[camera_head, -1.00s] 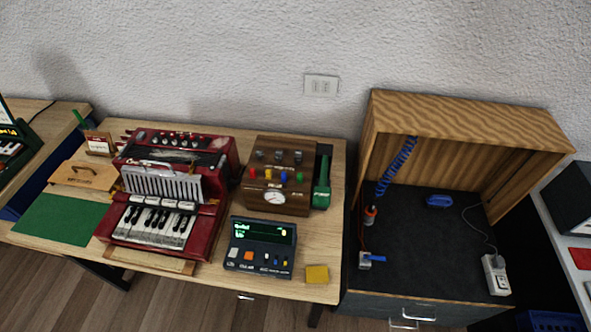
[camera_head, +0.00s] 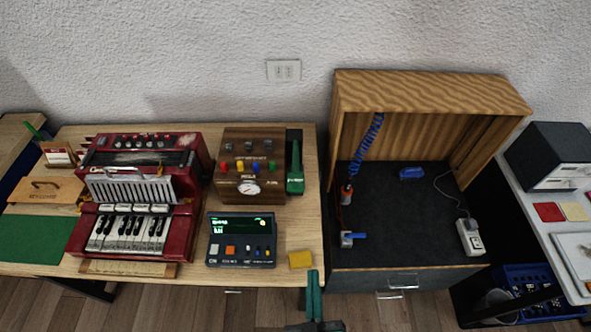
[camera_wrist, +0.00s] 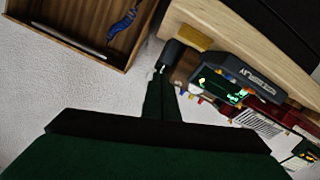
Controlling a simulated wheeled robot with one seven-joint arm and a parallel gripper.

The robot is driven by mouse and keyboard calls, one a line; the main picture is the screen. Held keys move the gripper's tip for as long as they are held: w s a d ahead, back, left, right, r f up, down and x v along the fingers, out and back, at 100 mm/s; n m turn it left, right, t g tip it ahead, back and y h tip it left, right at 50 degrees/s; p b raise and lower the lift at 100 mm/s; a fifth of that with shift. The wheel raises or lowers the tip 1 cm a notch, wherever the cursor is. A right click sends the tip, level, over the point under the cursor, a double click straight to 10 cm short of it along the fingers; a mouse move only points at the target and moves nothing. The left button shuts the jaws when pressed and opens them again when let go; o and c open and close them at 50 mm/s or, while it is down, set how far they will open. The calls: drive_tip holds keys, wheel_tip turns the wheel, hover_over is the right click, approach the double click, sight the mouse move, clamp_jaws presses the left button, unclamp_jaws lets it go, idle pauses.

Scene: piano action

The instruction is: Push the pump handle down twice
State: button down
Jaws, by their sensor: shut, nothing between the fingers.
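A green upright handle (camera_head: 296,170) on a black base stands against the right side of the brown wooden box with a gauge (camera_head: 250,168). It appears to be the pump handle. My gripper (camera_head: 313,273) is at the bottom of the head view, its green fingers together and empty. It is in front of the table edge, near the yellow block (camera_head: 300,259) and apart from the green handle. In the wrist view my gripper (camera_wrist: 161,76) points toward the table, with the yellow block (camera_wrist: 191,37) beyond it. I cannot clearly pick out the handle there.
A dark device with a green display (camera_head: 241,240) sits in front of the box. A red accordion (camera_head: 140,195) stands to the left. A wooden cabinet (camera_head: 430,95) with a blue coiled hose (camera_head: 367,145) stands to the right.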

drive_tip(key=w+d+r+t+h, duration=0.1)
drive_tip(key=w+d+r+h, duration=0.2)
drive_tip(key=w, duration=0.4)
drive_tip(key=w+d+r+h, duration=0.1)
drive_tip(key=w+d+r, duration=0.3)
drive_tip(key=w+r, duration=0.25)
drive_tip(key=w+d+r+t+h, duration=0.1)
drive_tip(key=w+d+r+h, duration=0.2)
drive_tip(key=w, duration=0.5)
drive_tip(key=w+d+r+m+g+h, duration=0.3)
drive_tip(key=w+d+r+m+g, duration=0.15)
drive_tip(key=r, duration=0.45)
drive_tip(key=w+d+r+m+g+h, duration=0.35)
drive_tip(key=d+r+m, duration=0.2)
drive_tip(key=r, duration=0.35)
drive_tip(key=s+a+f+m+g+y, duration=0.1)
drive_tip(key=a+g+y, duration=0.2)
drive_tip(key=a+y, duration=0.4)
drive_tip(key=s+a+f+g+y, duration=0.1)
drive_tip(key=a+y, duration=0.6)
drive_tip(key=a, duration=1)
drive_tip(key=shift+a+f+m+g, duration=0.15)
drive_tip(key=shift+f+m+g, duration=0.35)
drive_tip(key=shift+g, duration=0.5)
drive_tip(key=shift+s+f+y, duration=0.1)
drive_tip(key=shift+f+y, duration=0.1)
drive_tip(key=shift+y, duration=0.05)
